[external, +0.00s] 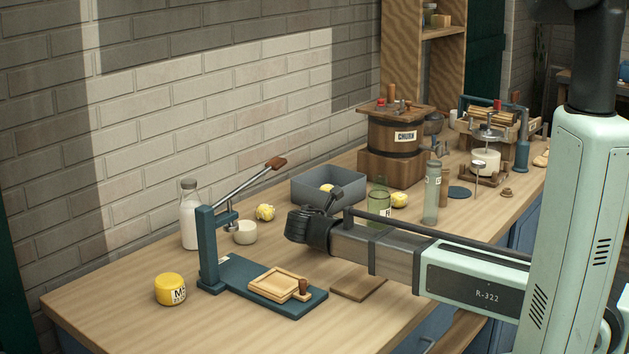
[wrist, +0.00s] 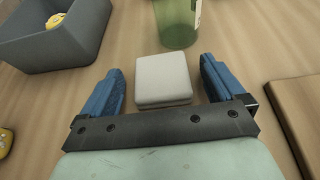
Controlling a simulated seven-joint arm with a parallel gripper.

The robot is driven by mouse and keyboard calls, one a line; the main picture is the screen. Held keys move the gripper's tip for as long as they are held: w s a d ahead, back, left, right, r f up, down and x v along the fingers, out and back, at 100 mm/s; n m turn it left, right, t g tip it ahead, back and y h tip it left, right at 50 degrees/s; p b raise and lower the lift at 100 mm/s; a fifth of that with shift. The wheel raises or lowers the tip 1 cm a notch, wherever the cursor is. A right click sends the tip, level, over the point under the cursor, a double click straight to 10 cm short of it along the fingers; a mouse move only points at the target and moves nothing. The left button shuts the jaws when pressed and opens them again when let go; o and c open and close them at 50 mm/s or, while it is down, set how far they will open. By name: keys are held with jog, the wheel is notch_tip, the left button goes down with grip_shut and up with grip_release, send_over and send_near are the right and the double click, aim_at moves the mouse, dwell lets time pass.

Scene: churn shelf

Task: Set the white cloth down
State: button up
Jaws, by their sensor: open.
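The white cloth (wrist: 163,78) is a folded, pale square pad in the wrist view. It appears to lie flat on the wooden counter. My gripper (wrist: 161,72) is open, with one blue finger on each side of the cloth and a visible gap to each. In the external view my gripper (external: 308,228) is low over the middle of the counter. The cloth cannot be made out there, behind my gripper and arm.
A green glass jar (wrist: 178,22) stands just beyond the cloth. A grey bin (wrist: 52,38) holding a yellow item is at the upper left. A brown board (wrist: 298,112) lies to the right. A blue lever press (external: 212,240) stands left of my gripper.

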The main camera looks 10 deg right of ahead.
jog(key=shift+c, duration=0.4)
jog(key=c, duration=1)
